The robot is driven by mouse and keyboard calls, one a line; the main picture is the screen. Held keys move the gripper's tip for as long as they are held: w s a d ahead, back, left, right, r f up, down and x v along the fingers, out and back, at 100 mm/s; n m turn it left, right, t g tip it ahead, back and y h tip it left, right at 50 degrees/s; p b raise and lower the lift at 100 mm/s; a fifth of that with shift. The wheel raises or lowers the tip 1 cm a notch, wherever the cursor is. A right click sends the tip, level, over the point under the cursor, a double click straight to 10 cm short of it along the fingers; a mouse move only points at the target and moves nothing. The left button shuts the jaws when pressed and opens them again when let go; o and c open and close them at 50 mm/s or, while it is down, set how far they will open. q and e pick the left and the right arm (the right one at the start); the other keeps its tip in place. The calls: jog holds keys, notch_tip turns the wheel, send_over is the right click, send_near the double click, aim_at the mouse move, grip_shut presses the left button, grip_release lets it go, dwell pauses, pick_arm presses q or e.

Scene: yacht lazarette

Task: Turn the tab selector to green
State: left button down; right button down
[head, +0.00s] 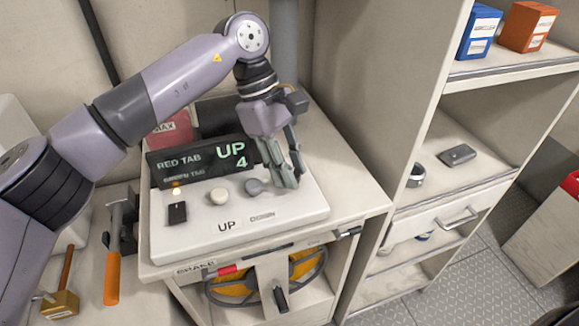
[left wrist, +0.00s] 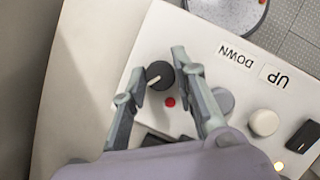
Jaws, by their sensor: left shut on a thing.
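The tab selector is a small round black knob (left wrist: 158,76) with a white pointer line, on the white control panel (head: 175,238). A red dot (left wrist: 170,102) is beside it; no green mark shows. In the left wrist view the pointer is toward the lower left, not straight at the red dot. My left gripper (head: 288,182) is down at the panel's right part, its fingers shut on the knob's sides. The dark display (head: 200,163) reads RED TAB brightly, GREEN TAB dimly, and UP 4. The fingers hide the knob in the head view.
A white button (head: 219,196) over the UP label, a grey button (head: 254,187) and a black switch (head: 177,212) are left of my gripper. Shelves (head: 470,160) stand at the right.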

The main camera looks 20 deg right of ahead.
pick_arm(q)
jog(key=shift+m+y, duration=0.3)
jog(key=shift+m, duration=0.5)
jog(key=c, duration=1.3)
grip_release()
jog(key=shift+r, duration=0.1)
notch_tip(320, 180, up, 10)
